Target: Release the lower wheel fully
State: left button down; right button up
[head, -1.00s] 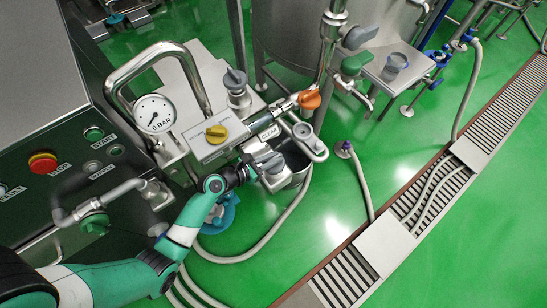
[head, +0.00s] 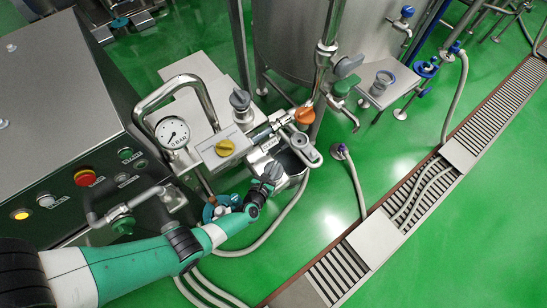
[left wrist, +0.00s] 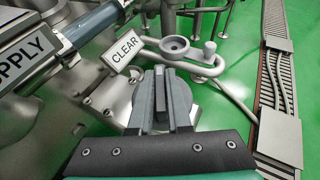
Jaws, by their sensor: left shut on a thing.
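The lower wheel is a grey bar-shaped handle (head: 272,171) on a round metal body, below the CLEAR label and beside the metal cup. My left gripper (head: 262,186) reaches it from the lower left and is shut on it. In the left wrist view the two dark fingers (left wrist: 165,98) stand close together around the grey bar, in front of a round metal disc (left wrist: 202,103). My right gripper is in neither view.
The gauge (head: 172,132) and bent pipe stand left. A looped bracket (left wrist: 190,55) is just beyond the fingers. Hoses cross the green floor.

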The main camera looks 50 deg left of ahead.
pick_arm(q)
jog(key=shift+w+d+n+g+y+b, duration=0.2)
jog(key=shift+n+g+y+b, duration=0.3)
jog(key=shift+n+y, duration=0.45)
jog(key=n+g+y+b, duration=0.2)
jog(key=n+g+b, duration=0.1)
jog(key=b, duration=0.2)
jog(key=n+g+y+b, duration=0.2)
jog(key=n+g+b, duration=0.1)
jog(key=b, duration=0.3)
jog(key=n+g+y+b, duration=0.2)
jog(key=n+b, duration=0.1)
jog(key=b, duration=0.3)
jog(key=shift+s+a+f+n+g, duration=0.15)
jog(key=shift+f+n+g, duration=0.15)
jog(key=shift+g, duration=0.1)
jog(key=shift+r+n+g+b, duration=0.35)
jog(key=shift+g+b, duration=0.25)
jog(key=shift+b, duration=0.35)
jog(key=c, duration=0.9)
grip_release()
jog(key=shift+a, duration=0.1)
jog(key=shift+o, duration=0.2)
jog(key=v, duration=1.1)
jog(key=shift+d, duration=0.35)
